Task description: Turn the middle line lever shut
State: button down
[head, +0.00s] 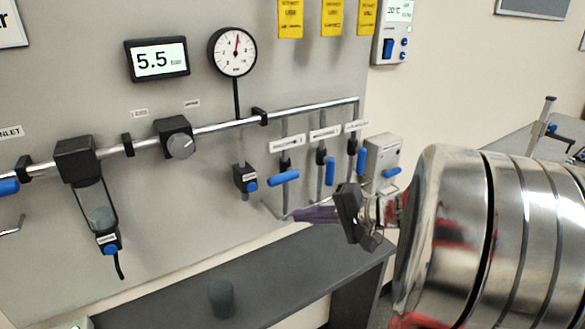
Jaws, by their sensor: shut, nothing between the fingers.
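Three short vertical lines drop from the silver pipe on the wall panel. The middle line has a black valve (321,156) with a blue lever (330,172) hanging upright, along its pipe. The left line's blue lever (284,178) lies crosswise. The right line's blue lever (361,161) hangs upright. My gripper (292,214) comes in from the right, with its purple fingers pointing left below the levers. It is shut and empty, and looks apart from the middle lever. The gripper hides the lower ends of the middle and right lines.
A grey box (383,150) with a blue handle stands right of the lines. A gauge (232,52), a 5.5 display (157,60), a regulator (174,138) and a filter bowl (97,207) are at left. A dark shelf (290,262) with a grey cup (221,298) runs below.

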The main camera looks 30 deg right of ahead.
aim_at(329, 171)
jog(key=s+d+m+t+h, duration=0.1)
jog(key=d+m+t+h, duration=0.2)
jog(key=d, duration=0.8)
jog(key=s+d+m+t+h, duration=0.2)
jog(key=d+m+t+h, duration=0.1)
jog(key=d, duration=0.8)
jog(key=shift+s+d+r+t, duration=0.25)
jog(key=shift+d+r+t, duration=0.05)
jog(key=shift+r, duration=0.05)
jog(key=w+a, duration=0.5)
jog(key=w, duration=0.5)
jog(key=shift+w, duration=0.35)
